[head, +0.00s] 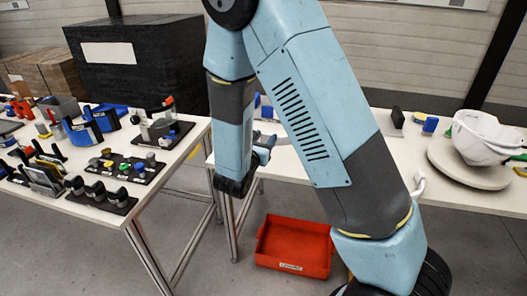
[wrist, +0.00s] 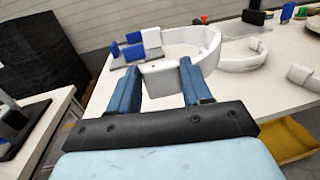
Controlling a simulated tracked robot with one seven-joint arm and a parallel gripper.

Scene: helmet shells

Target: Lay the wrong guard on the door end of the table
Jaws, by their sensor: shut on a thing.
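My gripper (wrist: 162,78) shows in the wrist view with its two blue fingers either side of a pale white block-like piece (wrist: 160,77), and it is shut on that piece. Behind it a white curved guard band (wrist: 208,45) stands over the white table; I cannot tell whether the held piece is part of this band. A second white curved piece (wrist: 242,60) lies to its right. In the head view my arm hides most of the gripper and what it holds. A white helmet shell (head: 483,138) sits on a round grey stand at the right.
The left table (head: 150,195) carries black holders with several small coloured parts. The right table (head: 460,198) is partly bare at its front. A red bin (head: 293,245) stands on the floor below. A tall black-wrapped stack (head: 140,65) is at the back left.

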